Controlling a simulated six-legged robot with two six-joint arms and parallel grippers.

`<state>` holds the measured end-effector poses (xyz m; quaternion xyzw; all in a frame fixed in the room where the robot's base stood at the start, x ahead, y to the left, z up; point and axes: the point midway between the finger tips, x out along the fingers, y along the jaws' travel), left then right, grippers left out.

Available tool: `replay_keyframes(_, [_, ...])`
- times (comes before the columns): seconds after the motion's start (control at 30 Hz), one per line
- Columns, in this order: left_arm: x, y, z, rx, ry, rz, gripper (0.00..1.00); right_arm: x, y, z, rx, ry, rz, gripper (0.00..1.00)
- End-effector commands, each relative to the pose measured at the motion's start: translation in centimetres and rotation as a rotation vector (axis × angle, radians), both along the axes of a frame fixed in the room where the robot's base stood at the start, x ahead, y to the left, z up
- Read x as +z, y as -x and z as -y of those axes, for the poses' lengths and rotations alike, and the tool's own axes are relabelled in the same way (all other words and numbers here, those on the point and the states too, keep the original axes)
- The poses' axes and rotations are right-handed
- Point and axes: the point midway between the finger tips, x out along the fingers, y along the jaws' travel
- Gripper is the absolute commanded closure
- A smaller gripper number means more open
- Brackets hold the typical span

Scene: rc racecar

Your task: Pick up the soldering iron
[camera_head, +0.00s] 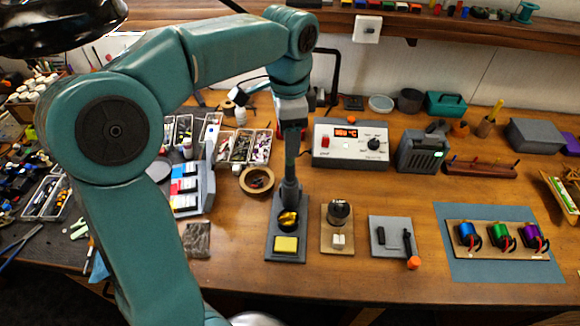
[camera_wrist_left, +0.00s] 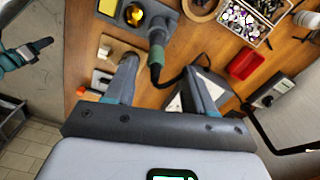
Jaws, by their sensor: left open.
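The soldering iron (camera_wrist_left: 157,48) shows in the left wrist view with a teal handle, a dark lower end and a black cable. It stands at its holder (camera_wrist_left: 165,12), beside the round brass wool (camera_wrist_left: 134,15) and the yellow sponge. In the head view the holder (camera_head: 271,258) is on the bench, and my left arm and gripper largely hide the iron. My left gripper (camera_head: 290,178) points down over the holder. In the left wrist view its fingers are apart, one on each side of the handle, without visible grip.
Right of the holder are a small wooden stand (camera_head: 328,247), a grey plate (camera_head: 385,250) and a blue mat (camera_head: 455,270) with motors. A soldering station (camera_head: 350,158) stands behind.

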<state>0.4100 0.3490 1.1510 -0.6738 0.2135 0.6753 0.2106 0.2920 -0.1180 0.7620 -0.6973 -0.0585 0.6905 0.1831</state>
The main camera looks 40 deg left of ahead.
Motion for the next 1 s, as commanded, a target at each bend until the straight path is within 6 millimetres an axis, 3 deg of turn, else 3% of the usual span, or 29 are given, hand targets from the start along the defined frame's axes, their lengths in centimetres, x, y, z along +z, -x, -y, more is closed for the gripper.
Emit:
replay_keyframes(0.17, [-1.3, 0.0, 0.0, 0.000, 0.000, 0.000, 0.46, 0.1, 0.0, 0.0, 0.000, 0.000, 0.000, 0.57])
replay_keyframes(0.47, [-5.6, -0.1, 0.0, 0.001, 0.000, -0.001, 0.46, 0.6, 0.0, 0.0, 0.000, 0.000, 0.000, 0.57])
replay_keyframes(0.73, [-6.1, -0.1, 0.0, 0.000, 0.000, 0.001, 0.46, 0.6, 0.0, 0.0, 0.000, 0.000, 0.000, 0.57])
replay_keyframes(0.77, [-6.1, -0.1, 0.0, 0.000, 0.000, 0.001, 0.49, 0.6, 0.0, 0.0, 0.000, 0.000, 0.000, 0.57])
replay_keyframes(0.9, [-6.1, -0.1, 0.0, 0.000, 0.000, 0.001, 0.95, 0.6, 0.0, 0.0, 0.000, 0.000, 0.000, 0.57])
replay_keyframes(0.93, [-6.1, -0.1, 0.0, 0.000, 0.000, 0.001, 1.00, 0.6, 0.0, 0.0, 0.000, 0.000, 0.000, 0.57])
replay_keyframes(1.0, [-6.1, -0.2, 0.0, 0.000, 0.000, 0.001, 1.00, 0.6, 0.0, 0.0, 0.000, 0.000, 0.000, 0.57])
